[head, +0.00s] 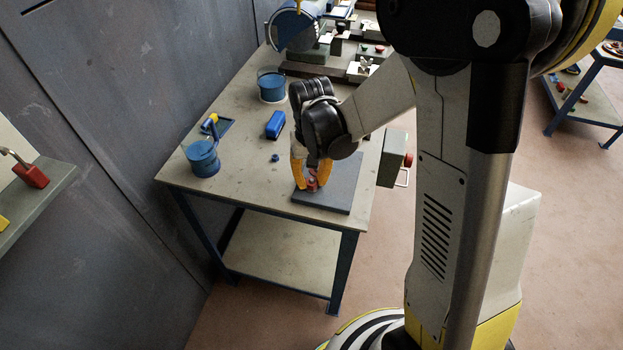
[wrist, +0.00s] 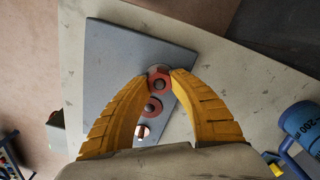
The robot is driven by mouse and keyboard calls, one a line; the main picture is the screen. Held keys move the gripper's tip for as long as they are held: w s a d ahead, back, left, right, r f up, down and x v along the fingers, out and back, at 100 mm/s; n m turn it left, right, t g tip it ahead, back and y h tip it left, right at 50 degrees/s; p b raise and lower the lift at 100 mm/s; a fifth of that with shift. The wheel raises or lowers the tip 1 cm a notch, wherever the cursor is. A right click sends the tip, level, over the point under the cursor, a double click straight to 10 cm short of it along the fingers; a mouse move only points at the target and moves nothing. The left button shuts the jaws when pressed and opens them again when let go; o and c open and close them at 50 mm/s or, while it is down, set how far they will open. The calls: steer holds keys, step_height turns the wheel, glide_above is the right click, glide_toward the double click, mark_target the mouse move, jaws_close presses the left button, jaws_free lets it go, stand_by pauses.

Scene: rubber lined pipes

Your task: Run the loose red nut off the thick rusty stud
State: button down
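In the wrist view a red nut (wrist: 159,76) with a dark stud end in its middle sits between the two yellow fingertips of my gripper (wrist: 160,73). The fingertips appear to touch the nut on opposite sides. A second red piece (wrist: 151,107) with a dark centre lies closer to the palm. A third, paler red-and-white piece (wrist: 142,131) lies beyond it, in the same row. In the head view my gripper (head: 311,177) points down over the grey plate (head: 337,191), with red (head: 311,184) showing between the fingers. Stud thickness and rust are hard to make out.
The plate lies near the front right corner of the workbench (head: 240,185). A grey box with a red button (head: 394,160) is at the bench's right edge.

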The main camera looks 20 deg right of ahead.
steer(key=n, duration=0.6)
steer(key=shift+b, duration=0.4)
steer(key=n, duration=0.6)
steer(key=shift+a, duration=0.1)
steer(key=c, duration=1.3)
jaws_free()
steer(key=m+b, duration=0.1)
steer(key=m, duration=1.1)
